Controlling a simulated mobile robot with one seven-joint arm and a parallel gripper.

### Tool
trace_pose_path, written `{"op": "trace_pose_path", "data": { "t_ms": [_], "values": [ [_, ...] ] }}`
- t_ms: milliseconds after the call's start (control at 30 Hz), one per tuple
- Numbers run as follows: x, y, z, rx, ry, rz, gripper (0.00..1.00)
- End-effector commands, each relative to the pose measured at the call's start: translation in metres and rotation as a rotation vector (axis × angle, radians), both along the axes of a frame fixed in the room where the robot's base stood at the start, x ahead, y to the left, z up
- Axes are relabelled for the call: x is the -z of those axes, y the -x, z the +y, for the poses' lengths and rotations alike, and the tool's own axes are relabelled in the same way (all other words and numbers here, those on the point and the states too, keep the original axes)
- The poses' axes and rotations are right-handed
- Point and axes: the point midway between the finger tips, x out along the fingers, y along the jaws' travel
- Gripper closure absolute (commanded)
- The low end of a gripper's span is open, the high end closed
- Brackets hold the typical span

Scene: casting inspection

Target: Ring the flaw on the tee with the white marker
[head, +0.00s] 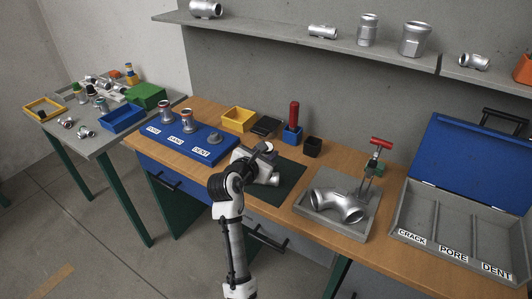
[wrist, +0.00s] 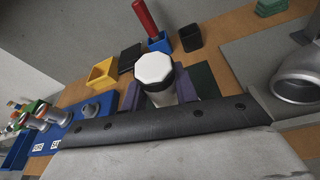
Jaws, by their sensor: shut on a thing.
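My gripper (head: 262,165) is over the dark mat (head: 291,182) in the middle of the bench. In the wrist view it is shut on a pale piece with a white, eight-sided end, which looks like the white marker (wrist: 154,68). Its tip is hidden. A silver fitting (head: 274,180) shows partly beside my gripper at the mat; my arm covers the rest, so I cannot tell if it is the tee. A larger bent silver fitting (head: 338,205) lies in a grey tray (head: 318,221) to the right, and shows in part in the wrist view (wrist: 298,77). No flaw is discernible.
A red-handled clamp (head: 375,160) stands by the grey tray. A blue holder with a red marker (head: 294,115), a black cup (head: 312,147) and a yellow bin (head: 238,119) stand behind. The open blue case (head: 465,180) has compartments labelled CRACK, PORE and DENT.

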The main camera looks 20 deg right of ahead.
Motion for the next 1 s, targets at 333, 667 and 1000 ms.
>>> {"op": "trace_pose_path", "data": {
  "t_ms": [333,667,1000],
  "values": [
    [0.004,0.000,0.000,0.000,0.000,0.000,1.00],
    [0.008,0.000,0.000,0.000,0.000,0.000,1.00],
    [0.012,0.000,0.000,0.000,0.000,0.000,1.00]
  ]
}}
